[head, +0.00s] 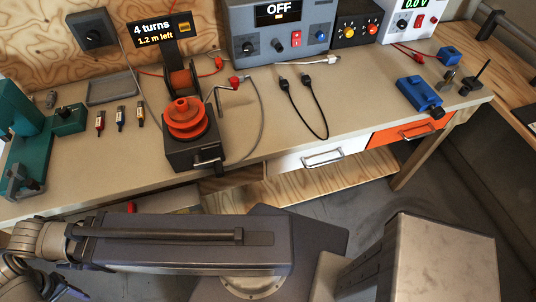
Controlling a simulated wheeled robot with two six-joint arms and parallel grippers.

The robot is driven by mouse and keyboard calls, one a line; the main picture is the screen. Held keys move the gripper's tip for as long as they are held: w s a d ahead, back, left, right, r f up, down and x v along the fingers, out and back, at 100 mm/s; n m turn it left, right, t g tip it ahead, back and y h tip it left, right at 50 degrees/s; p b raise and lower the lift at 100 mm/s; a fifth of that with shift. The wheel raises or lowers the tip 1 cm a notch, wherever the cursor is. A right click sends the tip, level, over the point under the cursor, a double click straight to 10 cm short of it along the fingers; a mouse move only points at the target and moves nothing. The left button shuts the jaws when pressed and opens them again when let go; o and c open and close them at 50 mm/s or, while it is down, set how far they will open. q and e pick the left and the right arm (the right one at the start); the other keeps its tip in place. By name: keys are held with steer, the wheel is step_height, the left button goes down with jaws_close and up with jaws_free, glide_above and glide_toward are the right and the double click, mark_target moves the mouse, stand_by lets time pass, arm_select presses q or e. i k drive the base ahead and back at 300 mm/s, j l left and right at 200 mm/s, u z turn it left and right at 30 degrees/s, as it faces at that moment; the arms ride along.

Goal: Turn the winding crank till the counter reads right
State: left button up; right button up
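In the head view a winding stand with an orange reel (180,82) stands on the bench, left of the middle. Its counter display (163,31) reads "4 turns" and "1.2 m left". A bent metal crank with a red knob (235,82) sticks out to the right of the stand. In front is a dark box (188,155) with an orange ribbed spool (187,118) on top and a dark handle on its front. Parts of my arms and body fill the bottom of the view, below the bench edge. Neither gripper shows, and nothing of mine touches the crank.
A power supply (278,40) reading "OFF" stands behind. Black leads (311,105) and a grey cable lie right of the crank. A blue vise (420,94) is right. Drawers (305,160) front the bench.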

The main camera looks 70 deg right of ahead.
mark_target(199, 163)
steer(key=k+l, duration=0.5)
steer(key=l, duration=0.15)
steer(key=k+l, duration=0.5)
steer(key=l, duration=0.2)
steer(key=k+l, duration=0.5)
steer(key=l, duration=0.15)
